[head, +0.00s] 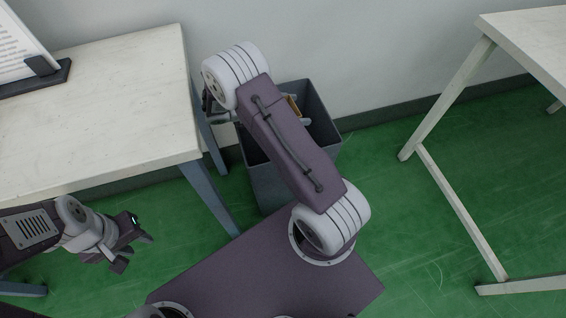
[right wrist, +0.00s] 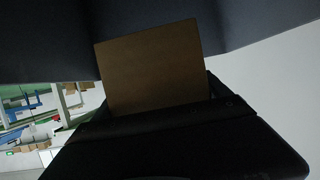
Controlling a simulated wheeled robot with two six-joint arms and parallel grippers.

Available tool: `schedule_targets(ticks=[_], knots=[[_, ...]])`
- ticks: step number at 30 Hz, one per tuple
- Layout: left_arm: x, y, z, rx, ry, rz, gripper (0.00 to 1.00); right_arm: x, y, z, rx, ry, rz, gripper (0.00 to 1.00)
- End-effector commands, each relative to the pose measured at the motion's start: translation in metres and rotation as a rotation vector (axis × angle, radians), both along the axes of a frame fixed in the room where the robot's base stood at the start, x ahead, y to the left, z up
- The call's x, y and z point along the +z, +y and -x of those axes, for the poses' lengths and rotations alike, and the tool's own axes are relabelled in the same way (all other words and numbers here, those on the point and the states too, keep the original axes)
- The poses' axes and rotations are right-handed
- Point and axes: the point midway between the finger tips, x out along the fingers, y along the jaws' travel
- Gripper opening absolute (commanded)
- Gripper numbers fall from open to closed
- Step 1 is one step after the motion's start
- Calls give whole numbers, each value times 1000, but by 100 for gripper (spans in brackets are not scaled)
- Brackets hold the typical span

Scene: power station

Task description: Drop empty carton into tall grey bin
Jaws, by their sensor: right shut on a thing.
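The tall grey bin (head: 268,187) stands on the floor against the wall, partly covered by my right arm. The empty carton (head: 293,105) shows as a small brown piece within the bin's opening, mostly hidden behind my arm. In the right wrist view the carton (right wrist: 152,70) is a flat brown face held by my dark right gripper (right wrist: 155,112), with a dark grey surface, likely the bin's wall, behind it. My right gripper is shut on the carton. My left gripper (head: 132,249) is open and empty, low beside the left table.
A white table (head: 110,110) with a sign on a dark stand (head: 35,78) is left of the bin. Another pale table (head: 530,40) stands at the right. The green floor (head: 400,215) between the bin and the right table is clear.

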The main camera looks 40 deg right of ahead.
Motion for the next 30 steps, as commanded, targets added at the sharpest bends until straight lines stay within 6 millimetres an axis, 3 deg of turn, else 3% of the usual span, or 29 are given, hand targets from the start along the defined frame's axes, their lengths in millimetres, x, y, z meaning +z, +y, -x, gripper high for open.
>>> schedule_targets(ticks=[6, 7, 8, 17, 23, 30], knots=[[0, 0, 0, 0, 0, 0, 36, 0, 0, 0, 0, -1, 0, 48], [0, 0, 0, 0, 0, 0, 36, 0, 0, 0, 1, -1, 0, 94], [0, 0, 0, 0, 0, 0, 36, 0, 0, 0, 1, -1, 0, 100], [4, 0, 0, 0, 0, 0, 36, 6, 0, 0, 1, -1, -1, 100], [28, 0, 0, 0, 0, 0, 36, 46, 0, -1, 0, -5, 0, 100], [47, 0, 0, 0, 0, 0, 36, 80, -16, 56, -1, 3, -1, 100]])
